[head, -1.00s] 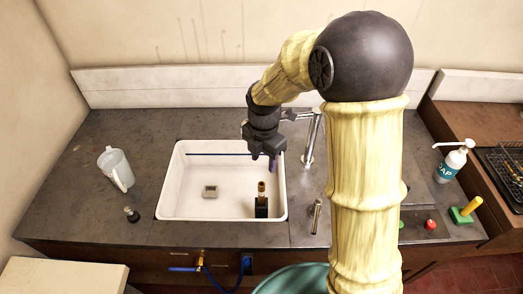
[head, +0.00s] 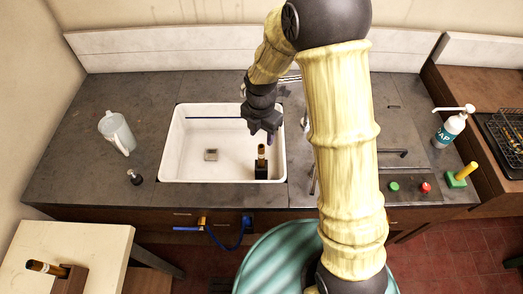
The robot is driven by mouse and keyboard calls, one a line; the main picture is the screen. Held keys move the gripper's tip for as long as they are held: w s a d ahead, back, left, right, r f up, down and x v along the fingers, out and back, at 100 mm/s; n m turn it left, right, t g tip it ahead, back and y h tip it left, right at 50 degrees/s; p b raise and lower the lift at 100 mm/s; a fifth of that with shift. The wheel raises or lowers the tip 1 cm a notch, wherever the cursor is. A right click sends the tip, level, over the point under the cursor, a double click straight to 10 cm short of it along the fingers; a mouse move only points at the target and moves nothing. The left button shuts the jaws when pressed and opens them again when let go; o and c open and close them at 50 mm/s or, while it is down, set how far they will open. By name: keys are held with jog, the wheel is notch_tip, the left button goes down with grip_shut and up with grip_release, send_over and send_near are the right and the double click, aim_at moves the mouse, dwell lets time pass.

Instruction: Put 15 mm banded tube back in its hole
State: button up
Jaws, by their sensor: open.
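A brown tube with pale and dark bands (head: 261,153) stands upright at a black block (head: 261,173) in the front right of the white sink (head: 180,168). A similar banded tube (head: 45,268) lies or leans at a brown block (head: 75,280) on the low table at left. I cannot tell either tube's size, and no empty hole is clear to see. My gripper (head: 268,135) hangs over the right side of the sink, behind and above the tube there. It is open and seems empty, apart from the tube; its fingertips are small and dark.
A clear jug (head: 117,132) and a small dark stopper (head: 135,177) stand left of the sink. The tap is partly hidden by my arm. At right are a soap bottle (head: 449,130), a green block with a yellow peg (head: 464,175), and a rack (head: 502,145). The left counter is mostly clear.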

aim_at(261, 154)
notch_tip(261, 154, down, 11)
jog(key=shift+f+p, duration=0.1)
jog(key=shift+p, duration=0.95)
grip_shut()
notch_tip(261, 154, up, 10)
jog(key=p, duration=0.7)
dwell(0.7)
